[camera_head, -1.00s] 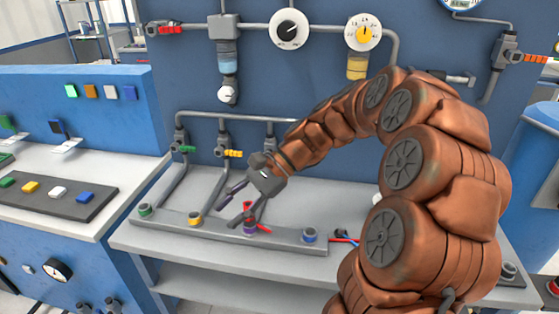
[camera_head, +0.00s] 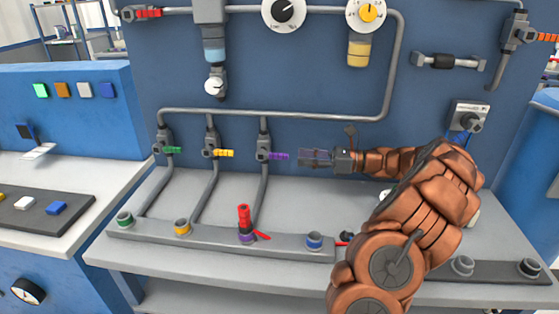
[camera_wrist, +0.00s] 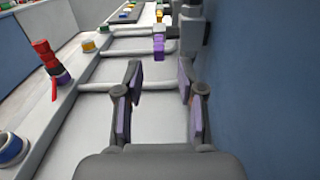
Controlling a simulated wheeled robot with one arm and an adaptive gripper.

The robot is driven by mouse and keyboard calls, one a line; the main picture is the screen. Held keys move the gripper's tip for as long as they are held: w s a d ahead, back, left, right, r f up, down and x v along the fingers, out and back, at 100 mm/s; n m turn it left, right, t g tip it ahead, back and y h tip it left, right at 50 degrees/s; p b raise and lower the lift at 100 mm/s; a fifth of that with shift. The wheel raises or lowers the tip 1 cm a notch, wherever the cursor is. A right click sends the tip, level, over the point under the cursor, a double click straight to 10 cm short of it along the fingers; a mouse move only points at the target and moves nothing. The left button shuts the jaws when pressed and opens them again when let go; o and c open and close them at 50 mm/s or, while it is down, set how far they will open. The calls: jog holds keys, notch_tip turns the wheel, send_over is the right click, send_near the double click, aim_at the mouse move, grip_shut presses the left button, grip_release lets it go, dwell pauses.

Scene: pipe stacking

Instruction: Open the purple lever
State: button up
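The purple lever (camera_head: 278,156) sticks out to the right from a grey valve (camera_head: 263,149) on the third upright pipe. It lies roughly level, like the green lever (camera_head: 173,150) and yellow lever (camera_head: 223,153) to its left. My gripper (camera_head: 302,157) is just right of the purple lever, pointing left at it. In the wrist view the purple lever (camera_wrist: 158,47) is ahead, between the lines of the two fingers and beyond their tips. The fingers (camera_wrist: 160,75) are apart with nothing between them. No contact with the lever shows.
A red fitting (camera_head: 243,217) with a red handle stands on the purple-ringed socket (camera_head: 246,238) of the bench strip. A blue-ringed socket (camera_head: 314,240) is to its right. The blue wall panel (camera_wrist: 265,100) is close on the right in the wrist view.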

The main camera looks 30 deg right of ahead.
aim_at(280, 156)
jog(key=shift+b+x, duration=1.85)
jog(key=shift+x, duration=1.95)
jog(key=shift+s+a, duration=0.1)
grip_shut()
